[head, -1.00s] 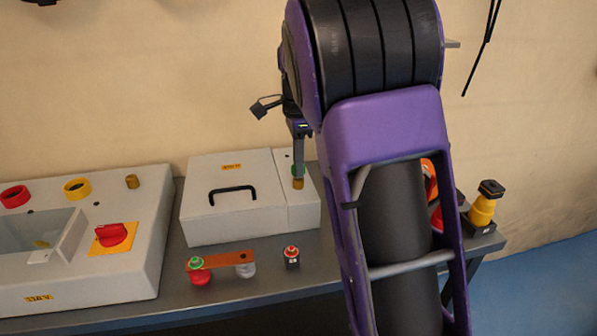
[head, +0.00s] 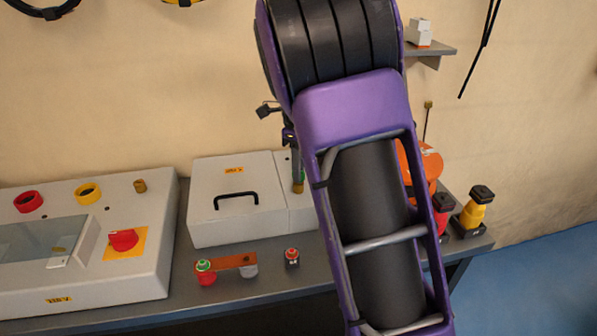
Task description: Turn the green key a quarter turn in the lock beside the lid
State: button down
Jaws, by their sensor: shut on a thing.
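The white box with a black handle on its lid (head: 222,215) stands on the bench, its lid closed. On the strip to the right of the lid is the brass lock (head: 298,189). The green key (head: 299,177) is just above the lock, mostly covered by my fingers. My gripper (head: 297,168) points down there, shut on the green key. My purple arm hides the right end of the box. The key's exact angle is too small to tell.
A grey console with a red switch (head: 124,240) is at left. In front of the box are an orange-brown bar (head: 232,262) on posts and a small red-topped part (head: 292,257). Yellow (head: 475,211) and red (head: 443,213) bottle-like items stand at right.

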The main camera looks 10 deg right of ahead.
jog(key=m+p, duration=0.2)
jog(key=m, duration=0.1)
jog(key=shift+r, duration=0.2)
jog(key=shift+f+m+p, duration=0.2)
jog(key=shift+m+p, duration=0.1)
jog(key=shift+m, duration=0.1)
